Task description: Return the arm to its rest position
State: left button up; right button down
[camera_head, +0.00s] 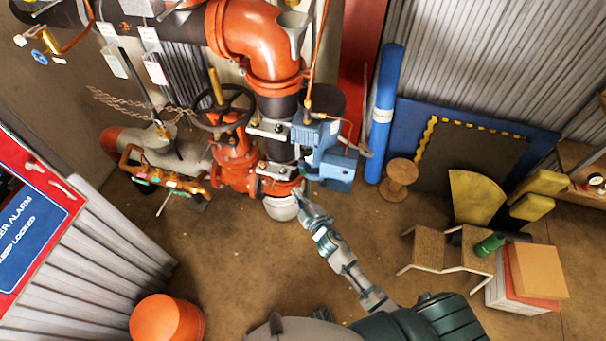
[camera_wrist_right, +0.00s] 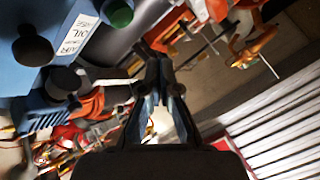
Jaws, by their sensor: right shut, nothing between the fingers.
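My right arm reaches up from the bottom of the head view. Its gripper (camera_head: 300,196) is shut and empty, just below the blue actuator box (camera_head: 338,170) on the red pipework. In the right wrist view the gripper fingers (camera_wrist_right: 158,62) come together at the tips with nothing between them. A blue housing (camera_wrist_right: 60,35) with a white label is close on the left of that view. I cannot tell whether the gripper touches anything. My left gripper is not in view.
Red valves (camera_head: 235,155) with a handwheel (camera_head: 224,108) stand behind the gripper. A blue cylinder (camera_head: 381,130), a wooden spool (camera_head: 399,176), a small step bench (camera_head: 428,248) and boxes (camera_head: 538,270) are at the right. An orange drum (camera_head: 166,320) is at the lower left. Floor around the arm is open.

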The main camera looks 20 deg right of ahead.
jog(key=shift+s+a, duration=0.15)
jog(key=shift+s, duration=0.05)
dwell(0.4)
